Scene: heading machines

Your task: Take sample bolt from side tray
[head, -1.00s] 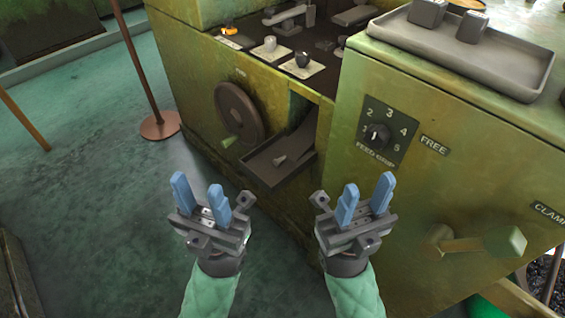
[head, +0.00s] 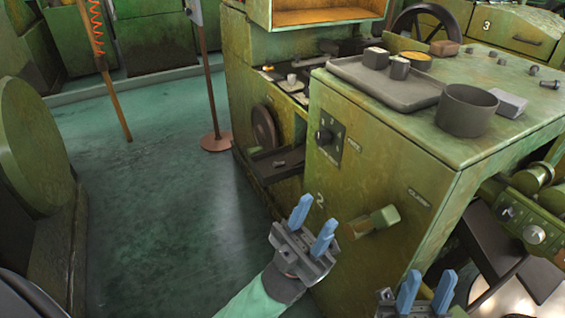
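The dark side tray (head: 262,175) sticks out low from the side of the green machine, below and right of the handwheel. A small grey piece, likely the sample bolt (head: 281,163), lies in it; it is too small to see in detail. My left gripper (head: 314,218) is in front of the machine, nearer to me than the tray and apart from it, with its blue fingers spread and nothing between them. My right gripper (head: 427,284) is at the bottom edge, partly cut off, with its blue fingers apart and empty.
The green cabinet (head: 365,185) with the dial and clamp lever (head: 374,219) stands close on the right. On top are a grey tray (head: 385,88), a dark round pot (head: 466,110) and several bolts. A stand post (head: 213,100) is at the back left.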

